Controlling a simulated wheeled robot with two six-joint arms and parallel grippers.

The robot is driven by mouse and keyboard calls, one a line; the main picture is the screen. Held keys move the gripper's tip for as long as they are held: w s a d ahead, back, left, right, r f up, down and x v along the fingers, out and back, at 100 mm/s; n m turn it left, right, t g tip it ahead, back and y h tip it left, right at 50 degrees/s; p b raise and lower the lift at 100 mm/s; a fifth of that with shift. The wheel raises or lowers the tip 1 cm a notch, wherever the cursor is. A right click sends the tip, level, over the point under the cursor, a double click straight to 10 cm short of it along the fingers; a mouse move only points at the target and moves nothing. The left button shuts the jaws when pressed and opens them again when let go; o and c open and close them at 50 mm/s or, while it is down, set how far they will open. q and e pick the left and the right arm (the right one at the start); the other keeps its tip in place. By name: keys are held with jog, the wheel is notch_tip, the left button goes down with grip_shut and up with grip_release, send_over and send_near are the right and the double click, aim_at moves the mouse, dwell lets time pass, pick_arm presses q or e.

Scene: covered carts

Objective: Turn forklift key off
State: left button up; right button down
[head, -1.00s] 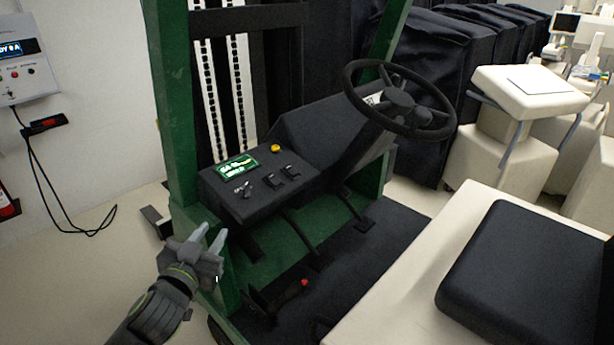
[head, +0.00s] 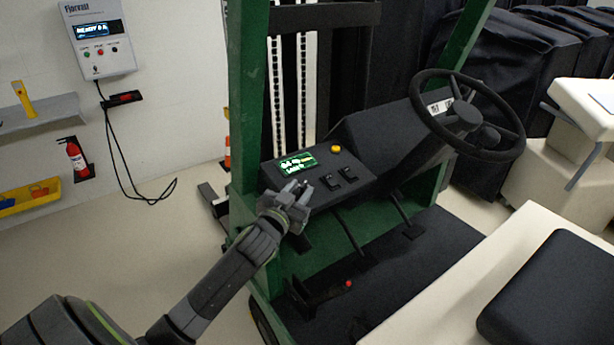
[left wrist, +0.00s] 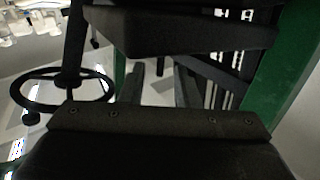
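The forklift's dark control panel (head: 383,153) carries a lit green display (head: 298,163), two black rocker switches (head: 340,177) and a yellow button (head: 335,149). My left gripper (head: 296,189) is at the panel's near left corner, just below the display, at the key's place. Its fingers cover the key there, so I cannot tell the key's position or whether they touch it. The finger gap is too small to read. My right gripper is out of view.
The steering wheel (head: 470,116) stands right of the panel. A green mast post (head: 248,100) rises close beside my left arm. The seat (head: 555,290) is at lower right.

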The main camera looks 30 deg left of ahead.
aim_at(307, 182)
pick_arm(q)
jog(key=shift+w+a+p, duration=0.15)
jog(key=shift+w+p, duration=0.15)
jog(key=shift+w, duration=0.95)
jog(key=shift+w+a+p, duration=0.15)
jog(key=shift+w+p, duration=0.15)
jog(key=shift+w, duration=0.95)
jog(key=shift+c, duration=0.4)
grip_shut()
